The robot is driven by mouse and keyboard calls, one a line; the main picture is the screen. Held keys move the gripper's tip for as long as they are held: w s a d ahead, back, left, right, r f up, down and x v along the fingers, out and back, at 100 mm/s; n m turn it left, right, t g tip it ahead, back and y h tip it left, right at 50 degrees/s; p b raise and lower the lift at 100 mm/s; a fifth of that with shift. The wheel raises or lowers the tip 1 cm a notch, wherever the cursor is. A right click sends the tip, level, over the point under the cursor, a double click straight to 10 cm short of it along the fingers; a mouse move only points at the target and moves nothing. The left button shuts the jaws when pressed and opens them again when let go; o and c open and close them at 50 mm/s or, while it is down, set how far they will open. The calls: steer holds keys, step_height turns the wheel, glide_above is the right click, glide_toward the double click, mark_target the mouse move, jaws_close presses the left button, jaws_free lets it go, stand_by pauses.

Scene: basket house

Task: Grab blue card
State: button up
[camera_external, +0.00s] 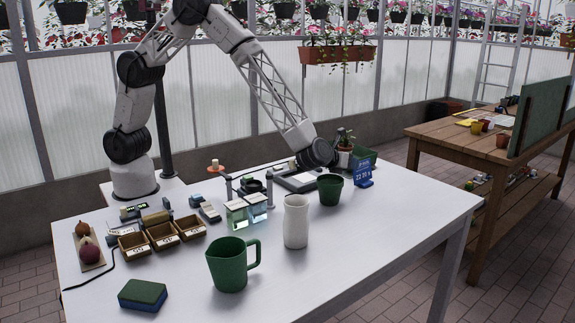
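A blue card (363,175) with white writing stands upright near the far right edge of the white table (390,225). My arm reaches over from the left, and its dark wrist ends left of the card and a little higher in the picture, apart from it.
A dark green pot (330,189) stands just left of the card. A white vase (296,221), green pitcher (230,268) and wooden trays (162,236) stand further left. The front right tabletop is clear.

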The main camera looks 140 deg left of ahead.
mark_target(365, 174)
steer(key=shift+a, duration=0.1)
steer(key=shift+x, duration=2.4)
jaws_close()
